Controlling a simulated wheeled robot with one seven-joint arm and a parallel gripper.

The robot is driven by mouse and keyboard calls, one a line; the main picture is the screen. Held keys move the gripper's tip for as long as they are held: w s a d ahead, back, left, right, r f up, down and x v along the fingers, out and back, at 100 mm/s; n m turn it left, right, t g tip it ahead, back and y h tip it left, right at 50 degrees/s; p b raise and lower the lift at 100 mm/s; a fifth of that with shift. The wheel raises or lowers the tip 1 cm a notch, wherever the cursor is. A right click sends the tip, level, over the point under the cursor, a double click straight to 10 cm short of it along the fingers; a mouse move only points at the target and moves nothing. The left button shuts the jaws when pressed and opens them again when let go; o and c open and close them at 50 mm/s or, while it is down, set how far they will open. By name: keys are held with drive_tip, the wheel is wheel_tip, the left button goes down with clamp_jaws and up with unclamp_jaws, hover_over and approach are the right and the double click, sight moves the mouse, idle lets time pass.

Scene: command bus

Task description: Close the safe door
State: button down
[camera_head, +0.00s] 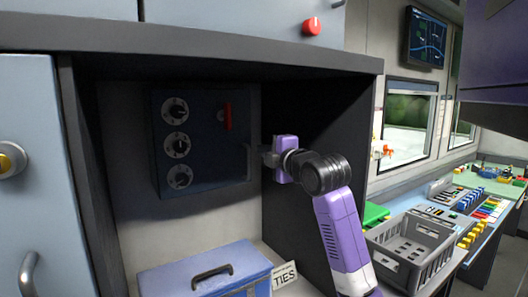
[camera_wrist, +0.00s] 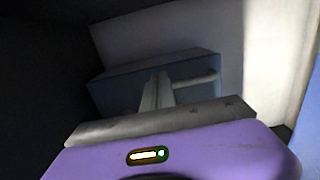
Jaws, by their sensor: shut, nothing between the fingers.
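The safe (camera_head: 205,178) is a dark blue box set in the shadowed bay in the head view. Its front carries three round dials (camera_head: 176,142) in a column and a red handle (camera_head: 225,116). I cannot tell for certain whether the door stands ajar. My gripper (camera_head: 262,152) is at the right edge of the safe's front, fingers pointing left; contact is unclear. In the wrist view my shut, empty fingers (camera_wrist: 157,92) show in front of a blue box-like shape (camera_wrist: 120,82) with a pale bar, too dark to identify surely.
The bay's dark right wall (camera_head: 315,180) is close to my arm. A grey crate (camera_head: 410,245) stands outside at right, near a control console (camera_head: 485,210).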

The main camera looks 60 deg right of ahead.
drive_tip(key=b+v, duration=0.2)
drive_tip(key=v, duration=0.6)
drive_tip(key=shift+s, duration=0.5)
drive_tip(key=shift+f, duration=0.15)
